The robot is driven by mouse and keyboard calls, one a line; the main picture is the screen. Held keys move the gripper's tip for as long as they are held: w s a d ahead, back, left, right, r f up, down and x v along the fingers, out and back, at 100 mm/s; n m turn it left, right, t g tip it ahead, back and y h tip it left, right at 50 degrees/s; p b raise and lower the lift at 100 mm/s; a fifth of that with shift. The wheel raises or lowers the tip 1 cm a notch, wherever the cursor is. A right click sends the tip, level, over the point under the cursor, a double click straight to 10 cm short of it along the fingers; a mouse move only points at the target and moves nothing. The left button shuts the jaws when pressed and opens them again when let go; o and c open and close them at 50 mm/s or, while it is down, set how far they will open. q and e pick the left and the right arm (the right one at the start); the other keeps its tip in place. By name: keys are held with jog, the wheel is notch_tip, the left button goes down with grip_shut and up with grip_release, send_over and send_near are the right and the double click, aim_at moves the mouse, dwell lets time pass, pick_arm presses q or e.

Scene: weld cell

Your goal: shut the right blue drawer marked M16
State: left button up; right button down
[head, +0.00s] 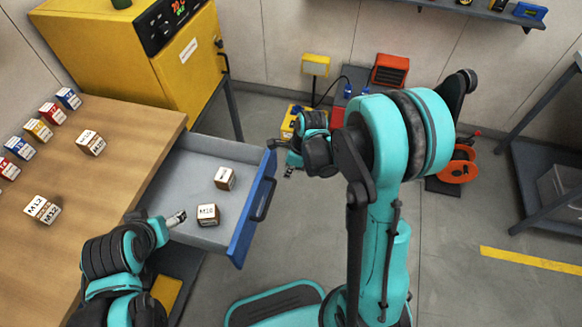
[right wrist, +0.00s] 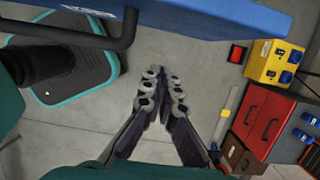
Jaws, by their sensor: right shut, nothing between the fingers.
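The blue-fronted drawer (head: 238,238) stands pulled out from the right side of the wooden bench, with its grey tray showing. Its dark handle (head: 264,200) is on the outer face. Two white-and-brown blocks, one at the back (head: 225,178) and one with lettering (head: 207,215), lie inside. My right gripper (head: 281,158) is shut and empty, just outside the far end of the drawer front. The right wrist view shows its fingers (right wrist: 162,90) over the floor, with the blue front (right wrist: 215,12) and handle (right wrist: 112,40) above. My left gripper (head: 178,218) is over the tray's near-left edge; its jaw opening is unclear.
The wooden bench (head: 130,130) carries several marked cubes. A yellow cabinet (head: 120,50) stands behind it. A yellow box (right wrist: 272,62) and a red case (right wrist: 263,120) are on the floor beyond my right gripper. The floor right of the drawer is partly clear.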

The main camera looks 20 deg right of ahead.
pick_arm(q)
notch_tip(320, 180, down, 2)
jog(key=shift+f+b, duration=0.1)
jog(key=shift+b, duration=0.65)
pick_arm(e)
jog(key=w+a, duration=0.1)
jog(key=a+f, duration=0.1)
jog(key=w+a+f, duration=0.1)
jog(key=shift+w+a, duration=0.3)
jog(key=shift+a, duration=0.1)
jog(key=shift+w, duration=0.1)
